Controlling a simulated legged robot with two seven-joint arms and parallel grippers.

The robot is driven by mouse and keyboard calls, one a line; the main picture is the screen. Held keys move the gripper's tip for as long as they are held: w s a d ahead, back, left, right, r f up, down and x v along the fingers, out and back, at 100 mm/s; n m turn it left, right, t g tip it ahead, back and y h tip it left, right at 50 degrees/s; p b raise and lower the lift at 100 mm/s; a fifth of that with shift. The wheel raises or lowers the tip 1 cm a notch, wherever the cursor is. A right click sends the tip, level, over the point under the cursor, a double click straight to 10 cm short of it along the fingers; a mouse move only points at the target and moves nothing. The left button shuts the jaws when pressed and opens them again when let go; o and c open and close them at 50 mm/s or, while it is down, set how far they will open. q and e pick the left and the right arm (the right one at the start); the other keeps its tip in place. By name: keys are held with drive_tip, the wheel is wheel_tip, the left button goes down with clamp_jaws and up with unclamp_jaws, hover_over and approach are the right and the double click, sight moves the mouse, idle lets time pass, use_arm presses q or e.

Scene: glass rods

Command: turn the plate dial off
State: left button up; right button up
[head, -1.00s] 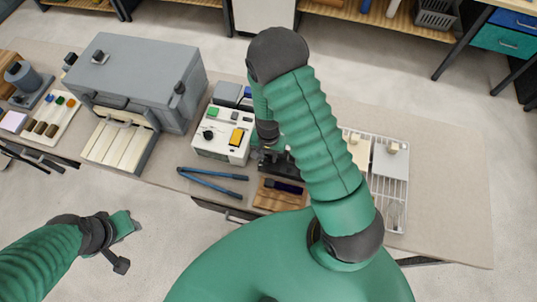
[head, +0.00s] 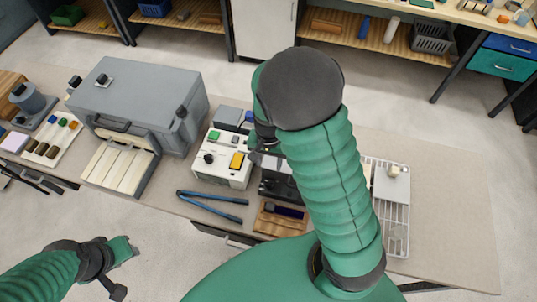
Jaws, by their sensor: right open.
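A white control box (head: 222,168) stands on the bench left of my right arm. It has a black round dial (head: 209,158), a green button and a yellow block on its sloped face. I cannot tell which way the dial points. My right gripper (head: 263,158) is open beside the right edge of this box, above a dark device (head: 277,183). My own arm hides most of the gripper and part of the device. My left gripper (head: 116,268) is low at the left, in front of the bench and away from it; its jaws are unclear.
A grey oven-like box (head: 140,100) with a ribbed cream front stands left. Blue-handled tongs (head: 212,203) lie at the front edge, beside a wooden rack (head: 278,220). A white wire rack (head: 397,235) stands right of my arm. The bench's right end (head: 450,210) is clear.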

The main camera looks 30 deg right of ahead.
wheel_tip(320, 180, up, 4)
drive_tip(key=shift+w+f, duration=0.1)
drive_tip(key=shift+d, duration=0.1)
